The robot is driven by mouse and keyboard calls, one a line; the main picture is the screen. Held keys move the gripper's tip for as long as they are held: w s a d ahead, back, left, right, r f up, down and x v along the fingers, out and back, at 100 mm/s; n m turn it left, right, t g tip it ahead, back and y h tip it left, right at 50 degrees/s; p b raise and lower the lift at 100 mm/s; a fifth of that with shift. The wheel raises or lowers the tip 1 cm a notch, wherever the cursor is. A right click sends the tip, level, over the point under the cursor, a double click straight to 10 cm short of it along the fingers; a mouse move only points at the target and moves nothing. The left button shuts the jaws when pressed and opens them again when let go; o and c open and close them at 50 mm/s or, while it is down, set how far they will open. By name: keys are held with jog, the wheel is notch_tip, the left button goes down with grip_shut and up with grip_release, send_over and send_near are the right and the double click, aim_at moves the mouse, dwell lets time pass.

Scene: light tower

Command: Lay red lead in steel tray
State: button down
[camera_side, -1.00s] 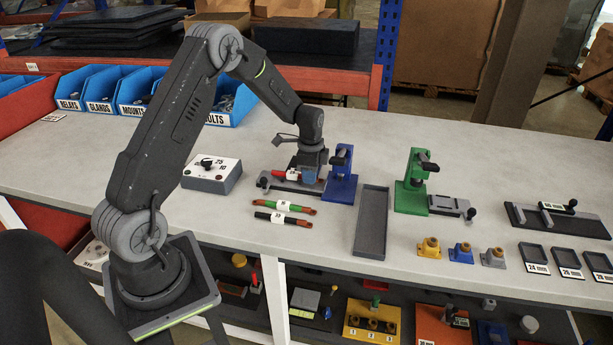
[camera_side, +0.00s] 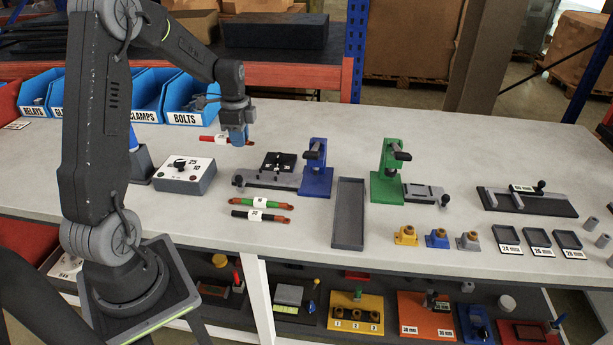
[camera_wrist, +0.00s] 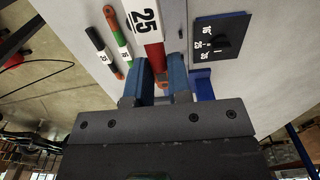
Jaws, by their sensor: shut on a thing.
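My gripper (camera_side: 237,139) is shut on the red lead (camera_side: 212,139) and holds it up behind the blue press fixture, clear of it. In the wrist view the red lead (camera_wrist: 155,55) with its white "25" label runs away from between my blue fingertips (camera_wrist: 164,82). The steel tray (camera_side: 348,215) is a long, shallow grey tray between the blue press and the green press. It looks empty, and my gripper is to its left and farther back.
A green lead (camera_side: 248,203) and a black lead (camera_side: 243,214) lie in front of the blue press (camera_side: 316,175). A selector box (camera_side: 185,175) stands left of the press fixture. The green press (camera_side: 385,178) stands right of the tray. Blue bins (camera_side: 195,100) line the back.

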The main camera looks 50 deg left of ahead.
notch_tip(320, 180, up, 11)
jog(key=m, duration=1.8)
send_over(349, 222)
notch_tip(349, 222, down, 20)
jog(key=shift+r, duration=0.2)
jog(key=shift+f, duration=2)
jog(key=shift+f, duration=0.15)
jog(key=c, duration=1.1)
grip_release()
jog(key=shift+o, duration=0.2)
